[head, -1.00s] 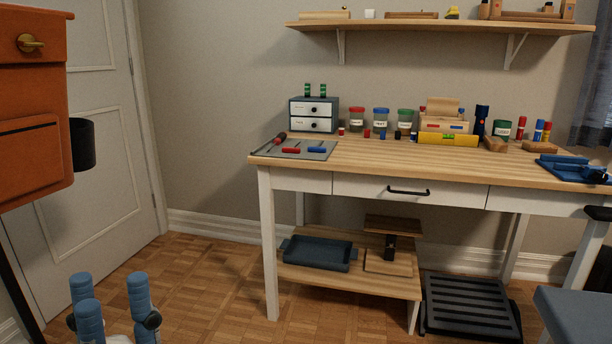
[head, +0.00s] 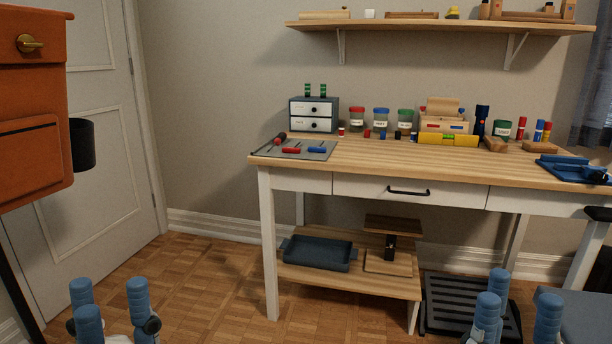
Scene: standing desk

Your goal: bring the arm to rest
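My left gripper (head: 111,294) is low at the bottom left, over the wooden floor. Its blue fingers are spread apart with nothing between them. My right gripper (head: 521,293) is low at the bottom right, in front of the black slatted footrest (head: 455,302). Its blue fingers are also spread and hold nothing. Both hands show only their upper parts; the arms are out of the picture. Both are apart from the desk (head: 350,182) in this view.
An orange cabinet (head: 35,95) stands left.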

